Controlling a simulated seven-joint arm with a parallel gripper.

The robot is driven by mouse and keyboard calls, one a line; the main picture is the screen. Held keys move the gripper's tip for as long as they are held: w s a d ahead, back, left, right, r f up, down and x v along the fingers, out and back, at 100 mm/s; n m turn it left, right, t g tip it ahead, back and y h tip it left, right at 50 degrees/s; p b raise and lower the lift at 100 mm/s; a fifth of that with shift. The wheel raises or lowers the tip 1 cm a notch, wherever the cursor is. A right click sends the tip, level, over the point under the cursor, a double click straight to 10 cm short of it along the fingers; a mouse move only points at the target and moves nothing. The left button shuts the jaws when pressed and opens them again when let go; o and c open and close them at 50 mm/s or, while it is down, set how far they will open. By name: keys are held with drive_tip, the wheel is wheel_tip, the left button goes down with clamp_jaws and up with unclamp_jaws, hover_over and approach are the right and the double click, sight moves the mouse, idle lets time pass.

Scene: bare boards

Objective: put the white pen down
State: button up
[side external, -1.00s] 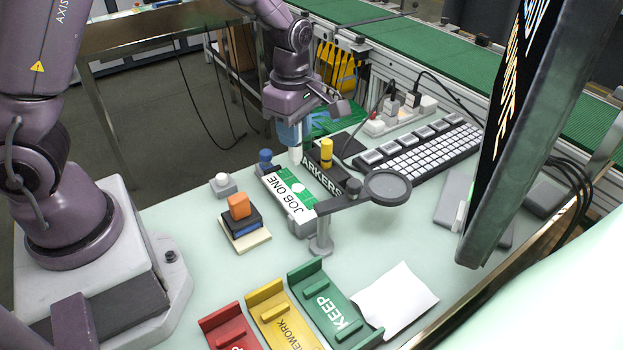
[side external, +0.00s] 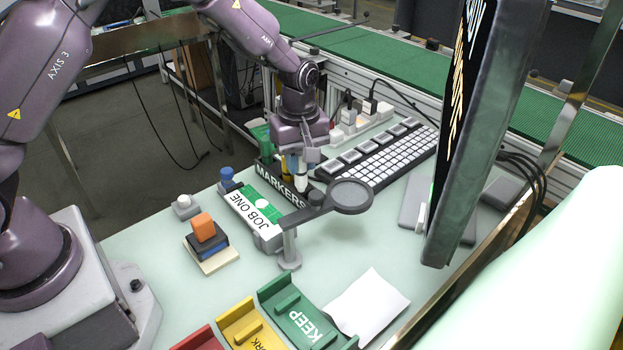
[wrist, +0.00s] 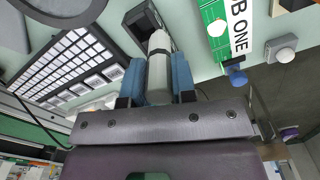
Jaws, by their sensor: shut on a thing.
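My gripper (side external: 294,164) is shut on the white pen (wrist: 158,52), with the pen between its two blue fingers. In the side view the white pen (side external: 301,170) hangs roughly upright at the right end of the dark box (side external: 277,184) lettered MARKERS. In the wrist view the pen's far end points at the opening of the dark box (wrist: 133,32). I cannot tell whether its tip is inside the box. A yellow marker (side external: 286,168) shows beside the fingers, partly hidden.
A magnifier (side external: 350,196) on a stand is close in front of the box. The JOB ONE card (side external: 254,211) lies left of it, with a blue knob (side external: 227,175) behind. The keyboard (side external: 392,156) is to the right. Coloured trays (side external: 300,318) and white paper (side external: 368,302) are in front.

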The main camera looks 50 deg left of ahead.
drive_tip(key=shift+w+f, duration=0.45)
drive_tip(key=shift+f, duration=0.6)
drive_tip(key=shift+w+f, duration=0.45)
drive_tip(key=shift+f, duration=0.55)
drive_tip(key=shift+w+f, duration=0.45)
drive_tip(key=shift+f, duration=0.6)
drive_tip(key=shift+f, duration=0.1)
drive_tip(key=o, duration=0.9)
wheel_tip(320, 180, up, 12)
drive_tip(key=shift+r, duration=0.25)
